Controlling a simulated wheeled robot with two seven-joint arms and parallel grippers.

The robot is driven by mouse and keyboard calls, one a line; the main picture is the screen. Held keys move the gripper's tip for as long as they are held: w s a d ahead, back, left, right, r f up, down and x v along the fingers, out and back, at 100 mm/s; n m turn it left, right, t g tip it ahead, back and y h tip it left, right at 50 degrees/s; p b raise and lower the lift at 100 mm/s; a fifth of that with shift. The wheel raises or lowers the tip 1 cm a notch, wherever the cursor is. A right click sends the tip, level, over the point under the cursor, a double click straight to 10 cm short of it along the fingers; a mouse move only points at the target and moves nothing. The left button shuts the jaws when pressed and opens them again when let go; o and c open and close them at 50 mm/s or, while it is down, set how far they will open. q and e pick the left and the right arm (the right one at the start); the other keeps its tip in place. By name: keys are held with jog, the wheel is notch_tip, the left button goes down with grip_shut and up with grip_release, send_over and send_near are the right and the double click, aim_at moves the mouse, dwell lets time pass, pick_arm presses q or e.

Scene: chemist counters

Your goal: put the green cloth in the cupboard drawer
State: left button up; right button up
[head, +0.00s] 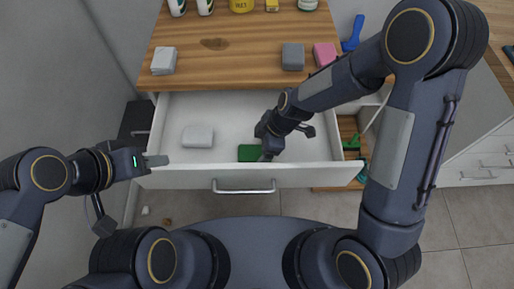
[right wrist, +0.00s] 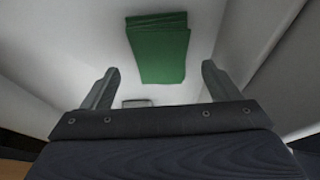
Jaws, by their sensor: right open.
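The cupboard drawer (head: 185,177) is pulled open below the wooden counter. The green cloth (head: 249,153) lies flat inside it, near the front wall, partly hidden by my right gripper in the head view. In the right wrist view the folded green cloth (right wrist: 158,47) lies ahead of the fingers, clear of both. My right gripper (head: 267,156) is open and empty, reaching down into the drawer above the cloth. My left gripper (head: 156,160) is at the drawer's front left corner; whether its jaws are open does not show.
A white folded item (head: 198,136) lies in the drawer's left part.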

jog(key=s+d+r+m+t, duration=0.1)
jog(key=s+d+r+m, duration=0.1)
jog(key=d+r+m, duration=0.5)
jog(key=s+d+r+m+t, duration=0.15)
jog(key=d+r, duration=0.35)
jog(key=r, duration=0.5)
jog(key=s+d+r+m+t, duration=0.3)
jog(key=s+d+m, duration=0.3)
jog(key=s+m, duration=0.5)
jog(key=shift+s+d+r+h, duration=0.15)
jog(key=shift+d+r+h, duration=0.2)
jog(key=shift+r, duration=0.2)
jog(key=shift+p, duration=0.3)
